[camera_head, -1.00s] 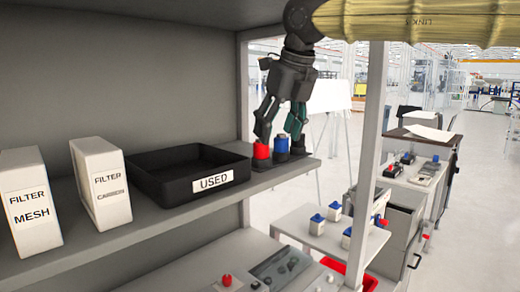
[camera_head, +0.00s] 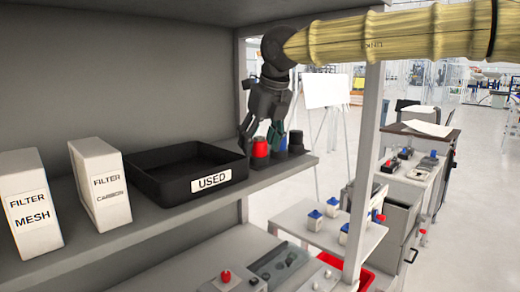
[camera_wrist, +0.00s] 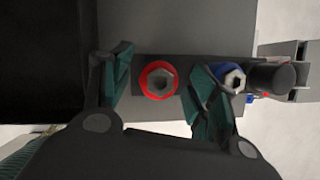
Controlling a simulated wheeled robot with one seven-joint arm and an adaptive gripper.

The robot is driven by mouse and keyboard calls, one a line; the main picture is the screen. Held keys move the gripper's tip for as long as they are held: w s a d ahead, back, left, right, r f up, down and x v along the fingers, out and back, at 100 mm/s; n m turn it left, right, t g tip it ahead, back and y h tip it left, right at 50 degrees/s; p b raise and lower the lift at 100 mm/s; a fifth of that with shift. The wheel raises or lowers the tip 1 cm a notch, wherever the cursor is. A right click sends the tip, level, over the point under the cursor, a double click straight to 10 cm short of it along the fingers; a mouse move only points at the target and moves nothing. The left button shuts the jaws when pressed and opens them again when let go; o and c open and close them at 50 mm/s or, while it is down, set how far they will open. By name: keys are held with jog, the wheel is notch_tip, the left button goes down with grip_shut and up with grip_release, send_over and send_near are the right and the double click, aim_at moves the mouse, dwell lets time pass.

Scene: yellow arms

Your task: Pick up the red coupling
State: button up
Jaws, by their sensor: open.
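The red coupling (camera_head: 260,148) stands upright on the shelf, just right of the black bin marked USED. In the wrist view the red coupling (camera_wrist: 158,79) shows from above as a red ring around a grey hexagonal top. My gripper (camera_head: 262,138) is open over it; in the wrist view one finger of my gripper (camera_wrist: 160,92) is on each side, with gaps to the coupling. A blue coupling (camera_wrist: 232,77) stands to the right, close to the right finger. In the head view the fingers partly hide the blue coupling.
A dark cylinder (camera_wrist: 272,76) stands beyond the blue coupling. The black bin (camera_head: 150,190) lies to the left, with two filter boxes (camera_head: 100,183) farther left on the shelf (camera_head: 130,236). A shelf post (camera_head: 366,150) rises to the right.

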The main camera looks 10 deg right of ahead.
jog(key=c, duration=1.1)
